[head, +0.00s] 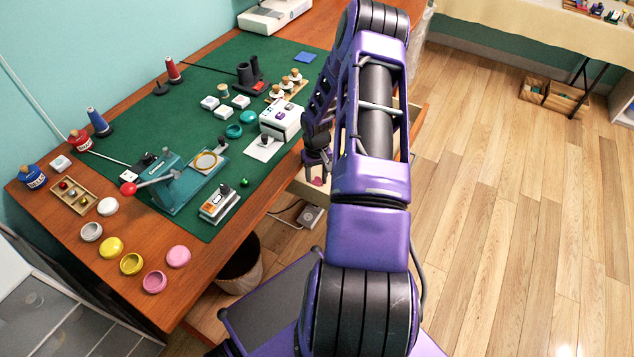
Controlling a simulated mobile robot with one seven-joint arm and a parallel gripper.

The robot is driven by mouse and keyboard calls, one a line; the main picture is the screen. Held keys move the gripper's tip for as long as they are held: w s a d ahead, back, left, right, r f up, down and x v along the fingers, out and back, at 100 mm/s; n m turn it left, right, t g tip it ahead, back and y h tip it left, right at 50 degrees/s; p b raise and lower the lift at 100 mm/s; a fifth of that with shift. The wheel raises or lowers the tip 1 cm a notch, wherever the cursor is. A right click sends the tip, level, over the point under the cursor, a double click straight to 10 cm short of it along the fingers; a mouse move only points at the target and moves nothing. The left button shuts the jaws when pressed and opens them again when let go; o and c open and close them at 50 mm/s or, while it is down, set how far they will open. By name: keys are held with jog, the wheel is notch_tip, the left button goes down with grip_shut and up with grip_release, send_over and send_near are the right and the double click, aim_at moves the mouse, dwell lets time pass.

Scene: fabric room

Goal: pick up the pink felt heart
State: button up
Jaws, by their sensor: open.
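A small pink patch (318,182), likely the pink felt heart, shows in an open pale drawer (303,189) at the table's front edge. It is small and partly hidden, so its outline cannot be made out. My gripper (318,172) is open and points down just above the pink patch. My purple arm covers much of the drawer on the right. I cannot tell whether the fingers touch the pink thing.
The wooden table (150,235) carries a green mat (215,75) with a teal press (175,190), a white box (281,118) and spools. Round pink pieces (178,257) lie at the front left. A bin (240,272) stands below. The wooden floor (500,200) at right is clear.

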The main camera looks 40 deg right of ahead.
jog(key=shift+c, duration=0.3)
grip_shut()
